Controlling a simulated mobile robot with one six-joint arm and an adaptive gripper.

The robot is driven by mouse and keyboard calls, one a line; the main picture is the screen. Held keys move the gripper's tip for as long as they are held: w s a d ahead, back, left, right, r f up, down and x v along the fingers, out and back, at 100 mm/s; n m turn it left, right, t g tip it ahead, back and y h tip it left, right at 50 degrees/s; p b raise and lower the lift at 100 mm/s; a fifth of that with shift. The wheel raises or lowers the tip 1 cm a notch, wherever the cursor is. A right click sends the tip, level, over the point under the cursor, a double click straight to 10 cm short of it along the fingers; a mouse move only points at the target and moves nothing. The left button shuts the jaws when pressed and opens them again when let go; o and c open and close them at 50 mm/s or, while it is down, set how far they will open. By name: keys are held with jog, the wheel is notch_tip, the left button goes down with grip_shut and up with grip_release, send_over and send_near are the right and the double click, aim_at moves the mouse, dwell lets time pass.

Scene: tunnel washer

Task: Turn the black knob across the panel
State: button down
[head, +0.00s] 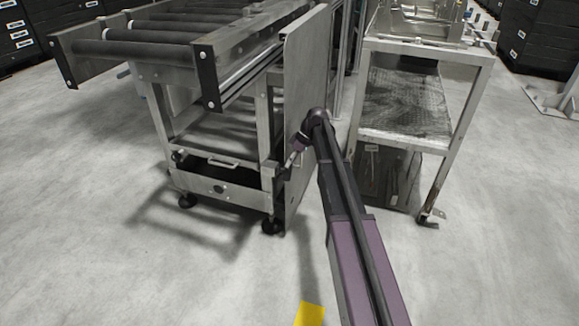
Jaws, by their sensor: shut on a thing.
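The panel (304,75) is a tall, upright grey metal plate in the middle of the head view, seen at a steep angle beside the roller cart. My arm reaches up from the bottom, and its wrist bends left in front of the panel. My gripper (286,170) is at the panel's lower left part, beside the cart's right leg. It is shut on a small dark thing, which appears to be the black knob (281,175). The knob is mostly covered by the fingers, so its turn angle cannot be made out.
A metal shelf cart (400,140) stands close on the right, beside my arm. A yellow floor mark (310,314) lies at the bottom. Open concrete floor spreads at left and front.

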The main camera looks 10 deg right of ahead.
jog(key=shift+w+d+f+m+g+y+b, duration=0.15)
jog(key=shift+g+y+b, duration=0.15)
jog(key=shift+g+b, duration=0.15)
jog(key=shift+w+d+f+m+g+y+b, duration=0.15)
jog(key=shift+g+y+b, duration=0.2)
jog(key=shift+g, duration=0.2)
jog(key=shift+s+a, duration=0.1)
jog(key=shift+s, duration=0.05)
jog(key=c, duration=0.7)
grip_release()
jog(key=shift+a+r+h+p, duration=0.1)
jog(key=shift+r+h+p, duration=0.15)
jog(key=shift+p, duration=0.1)
